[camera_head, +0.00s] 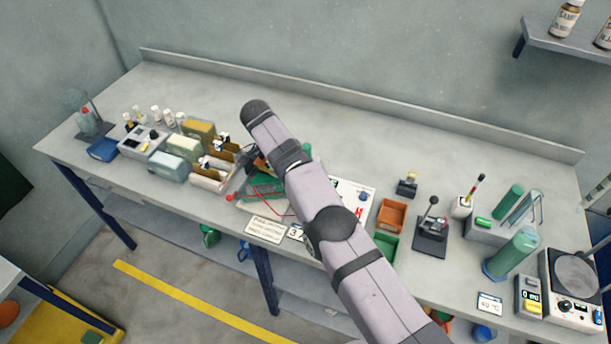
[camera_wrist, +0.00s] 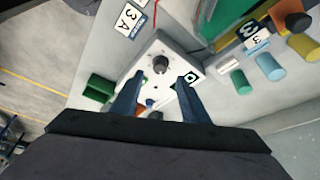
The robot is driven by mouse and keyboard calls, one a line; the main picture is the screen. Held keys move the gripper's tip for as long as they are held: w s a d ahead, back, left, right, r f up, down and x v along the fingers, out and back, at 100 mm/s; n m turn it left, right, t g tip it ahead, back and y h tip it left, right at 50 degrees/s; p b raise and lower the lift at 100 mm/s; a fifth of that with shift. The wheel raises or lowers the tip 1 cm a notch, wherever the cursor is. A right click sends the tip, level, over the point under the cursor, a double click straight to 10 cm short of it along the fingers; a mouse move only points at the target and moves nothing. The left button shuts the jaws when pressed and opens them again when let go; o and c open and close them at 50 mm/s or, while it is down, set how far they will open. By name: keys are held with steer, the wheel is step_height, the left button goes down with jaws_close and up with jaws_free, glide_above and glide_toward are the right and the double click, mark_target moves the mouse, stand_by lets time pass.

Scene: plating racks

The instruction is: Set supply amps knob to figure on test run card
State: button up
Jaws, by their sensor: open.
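The supply is a pale box (camera_wrist: 178,57) with a dark round knob (camera_wrist: 160,64) on its face, in the middle of the wrist view. A small dark display reading 0 sits beside the knob, partly behind a finger. My gripper (camera_wrist: 161,77) is open and empty, its fingertips apart on either side of the supply face just below the knob in the picture. Contact cannot be told. A white card (camera_wrist: 130,19) reads 3 A; it also shows in the head view (camera_head: 296,232).
An orange bin (camera_head: 391,215) and green bin (camera_head: 385,246) stand right of my arm. A lever device (camera_head: 432,236) stands beyond them. Racks and bottles crowd the left of the bench. Coloured cylinders (camera_wrist: 270,67) stand right in the wrist view. The bench's back strip is clear.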

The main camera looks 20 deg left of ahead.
steer(key=shift+s+a+r+p, duration=0.15)
steer(key=shift+r+p, duration=0.5)
steer(key=shift+p, duration=0.95)
steer(key=shift+a+p, duration=0.1)
steer(key=shift+p, duration=0.25)
steer(key=shift+f, duration=0.1)
